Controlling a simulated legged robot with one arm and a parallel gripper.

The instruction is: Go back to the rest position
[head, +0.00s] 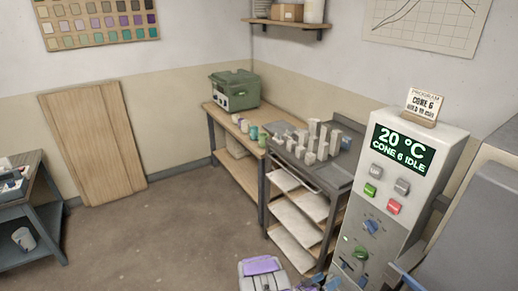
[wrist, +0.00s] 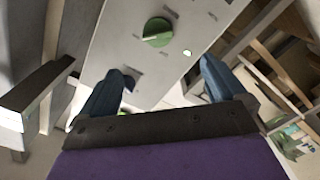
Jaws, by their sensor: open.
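My gripper (wrist: 168,88) is open in the wrist view. Its two blue fingers stand apart with nothing between them. Behind them is the pale front of a control panel (wrist: 122,42) with a green knob (wrist: 157,32) and a small lit green light. In the head view the gripper is hard to make out low at the panel's foot. The control panel (head: 421,150) there reads 20 °C, CONE 6 IDLE. It has grey, green and red buttons, a blue knob (head: 371,227) and a green knob (head: 360,254). Part of my own body shows at the bottom edge.
A grey cart (head: 335,172) with pale blocks and shelves stands left of the panel. A wooden bench (head: 222,122) with a green box (head: 234,90) and cups is behind it. A dark table (head: 38,212) is at far left. The floor (head: 160,235) between is clear.

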